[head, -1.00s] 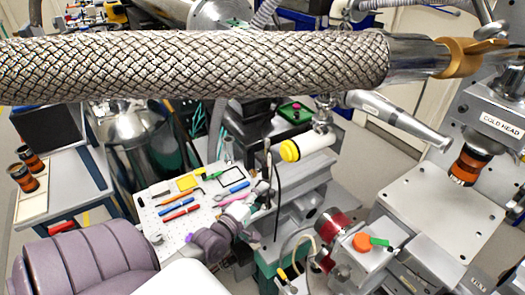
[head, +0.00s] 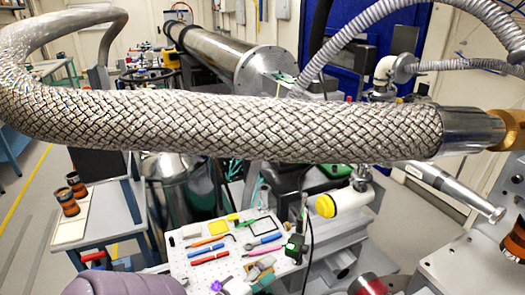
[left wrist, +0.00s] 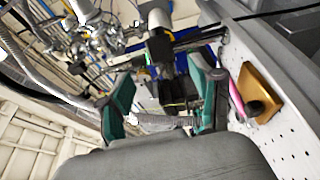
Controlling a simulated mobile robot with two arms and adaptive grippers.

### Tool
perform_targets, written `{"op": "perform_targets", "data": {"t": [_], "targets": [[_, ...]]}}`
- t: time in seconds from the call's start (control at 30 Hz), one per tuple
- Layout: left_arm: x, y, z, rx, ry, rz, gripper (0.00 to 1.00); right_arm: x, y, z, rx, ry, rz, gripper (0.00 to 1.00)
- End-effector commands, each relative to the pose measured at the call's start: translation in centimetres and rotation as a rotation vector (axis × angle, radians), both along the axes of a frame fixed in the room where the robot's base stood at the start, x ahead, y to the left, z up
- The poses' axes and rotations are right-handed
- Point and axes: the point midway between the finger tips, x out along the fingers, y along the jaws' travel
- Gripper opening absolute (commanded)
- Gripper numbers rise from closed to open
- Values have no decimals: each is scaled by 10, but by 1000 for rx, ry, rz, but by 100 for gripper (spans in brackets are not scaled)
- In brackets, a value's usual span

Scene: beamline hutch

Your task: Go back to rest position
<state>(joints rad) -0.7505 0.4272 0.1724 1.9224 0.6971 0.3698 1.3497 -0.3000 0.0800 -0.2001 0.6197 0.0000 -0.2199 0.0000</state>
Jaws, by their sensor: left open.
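In the left wrist view the two green-padded fingers of the left gripper (left wrist: 161,100) stand wide apart. I see nothing held between them; cables and equipment show behind. My right gripper is in neither view.
A thick braided hose (head: 250,125) crosses the head view in front. The white pegboard (head: 185,262) holds several tools. A yellow-capped white cylinder (head: 345,203) is right of my gripper. A side table (head: 110,215) with two orange-and-black cylinders stands left.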

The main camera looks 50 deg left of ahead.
Motion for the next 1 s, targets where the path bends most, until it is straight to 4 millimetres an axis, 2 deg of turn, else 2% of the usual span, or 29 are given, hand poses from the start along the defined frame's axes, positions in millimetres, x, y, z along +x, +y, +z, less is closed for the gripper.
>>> {"op": "perform_targets", "data": {"t": [0.1,0.2,0.83,0.93,1.0], "targets": [[-14,-1,0,0,2,-1,65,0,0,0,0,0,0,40],[-19,-2,0,0,0,-1,65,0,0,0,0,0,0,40],[-20,-2,-1,2,1,0,65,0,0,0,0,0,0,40],[-21,-1,-16,31,34,4,65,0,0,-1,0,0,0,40],[-24,0,-42,90,91,7,65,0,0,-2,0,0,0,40]]}}
